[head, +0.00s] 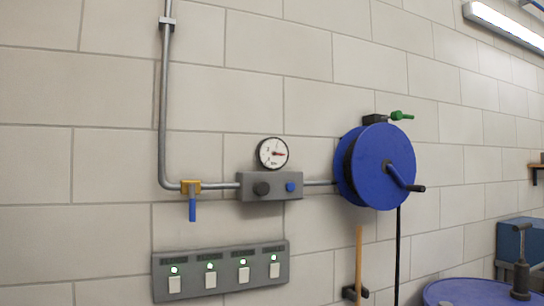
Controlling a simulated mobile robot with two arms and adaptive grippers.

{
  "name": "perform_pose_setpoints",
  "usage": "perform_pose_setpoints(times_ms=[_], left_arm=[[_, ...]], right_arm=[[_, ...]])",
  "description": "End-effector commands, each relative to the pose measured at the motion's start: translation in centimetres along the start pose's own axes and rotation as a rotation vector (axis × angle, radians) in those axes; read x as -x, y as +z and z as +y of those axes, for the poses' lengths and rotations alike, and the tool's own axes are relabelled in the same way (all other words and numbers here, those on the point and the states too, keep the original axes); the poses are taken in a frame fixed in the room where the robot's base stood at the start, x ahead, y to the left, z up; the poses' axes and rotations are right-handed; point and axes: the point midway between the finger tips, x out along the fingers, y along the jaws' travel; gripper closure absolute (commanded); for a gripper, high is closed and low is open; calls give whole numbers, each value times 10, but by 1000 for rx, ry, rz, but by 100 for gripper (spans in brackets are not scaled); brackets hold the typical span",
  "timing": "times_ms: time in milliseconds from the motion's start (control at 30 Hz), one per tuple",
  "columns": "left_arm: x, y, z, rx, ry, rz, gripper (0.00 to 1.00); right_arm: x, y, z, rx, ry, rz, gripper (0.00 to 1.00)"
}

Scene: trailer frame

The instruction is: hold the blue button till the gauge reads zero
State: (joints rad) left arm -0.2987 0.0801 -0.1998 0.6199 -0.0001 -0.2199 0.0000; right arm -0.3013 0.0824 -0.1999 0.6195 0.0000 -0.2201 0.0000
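The blue button (290,187) is on the right part of the front of a grey box (269,196) on the block wall. It stands clear with nothing touching it. The gauge (272,154) is a round white dial with a black rim just above the box. Neither of my grippers shows in the head view.
A black knob (261,188) sits left of the button. A blue-handled valve (192,208) is on the pipe at left. A blue hose reel (385,165) is close on the right. A switch panel (221,270) is below; a blue drum (465,291) stands lower right.

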Motion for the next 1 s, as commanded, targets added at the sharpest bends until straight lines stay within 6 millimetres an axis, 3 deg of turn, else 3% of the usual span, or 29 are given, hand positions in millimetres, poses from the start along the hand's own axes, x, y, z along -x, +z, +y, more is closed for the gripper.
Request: perform_pose_setpoints(times_ms=[67, 533, 1000], left_arm=[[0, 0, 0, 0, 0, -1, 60], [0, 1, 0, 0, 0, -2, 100], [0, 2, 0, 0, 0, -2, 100]], right_arm=[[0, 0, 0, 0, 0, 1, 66], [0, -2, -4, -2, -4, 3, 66], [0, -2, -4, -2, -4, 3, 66]])
